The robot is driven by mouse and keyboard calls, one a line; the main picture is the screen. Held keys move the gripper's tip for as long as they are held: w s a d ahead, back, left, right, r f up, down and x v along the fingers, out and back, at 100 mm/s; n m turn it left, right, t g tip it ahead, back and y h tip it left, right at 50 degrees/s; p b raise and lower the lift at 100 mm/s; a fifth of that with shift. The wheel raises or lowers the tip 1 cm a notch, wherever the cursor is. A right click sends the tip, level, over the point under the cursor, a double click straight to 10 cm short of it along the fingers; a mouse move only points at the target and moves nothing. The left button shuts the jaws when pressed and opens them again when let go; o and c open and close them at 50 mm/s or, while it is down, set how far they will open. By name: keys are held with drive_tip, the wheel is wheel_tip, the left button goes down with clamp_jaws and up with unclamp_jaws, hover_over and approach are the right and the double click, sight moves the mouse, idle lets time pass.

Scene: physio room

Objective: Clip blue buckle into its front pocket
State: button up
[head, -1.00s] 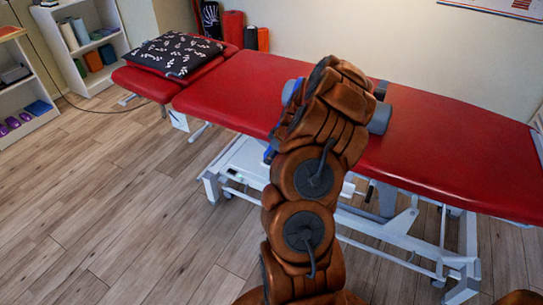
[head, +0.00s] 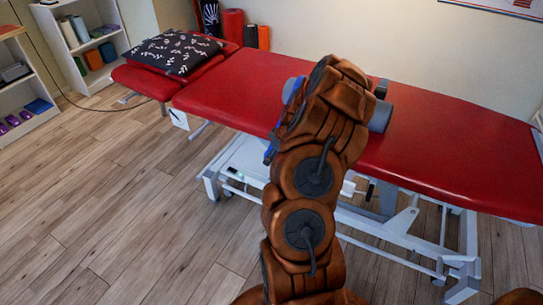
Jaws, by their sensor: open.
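A blue strap-like piece (head: 269,154) shows along the left side of my arm, at the near edge of the red treatment table (head: 440,137). More blue shows higher up beside my wrist. I cannot make out a buckle or a front pocket. A grey roller (head: 380,118) lies on the table behind my wrist, its middle hidden by the arm. My arm reaches up over the table's near edge, and its end is above or at the roller. My gripper's fingers are hidden behind the wrist. Whether they touch anything cannot be seen.
A black patterned cushion (head: 172,51) lies on the table's raised left end. White shelves (head: 108,24) stand at the far left. Red and orange rolls (head: 233,27) stand by the wall. The table's white metal frame (head: 395,227) is below. The wooden floor at left is clear.

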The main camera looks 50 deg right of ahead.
drive_tip(key=shift+d+r, duration=0.15)
drive_tip(key=shift+s+d+r, duration=0.1)
drive_tip(key=shift+s+r, duration=0.05)
drive_tip(key=shift+r, duration=0.3)
drive_tip(key=a+v, duration=0.1)
drive_tip(key=v, duration=0.9)
drive_tip(key=shift+s+d+r, duration=0.25)
drive_tip(key=shift+d+r, duration=0.05)
drive_tip(key=shift+d, duration=0.15)
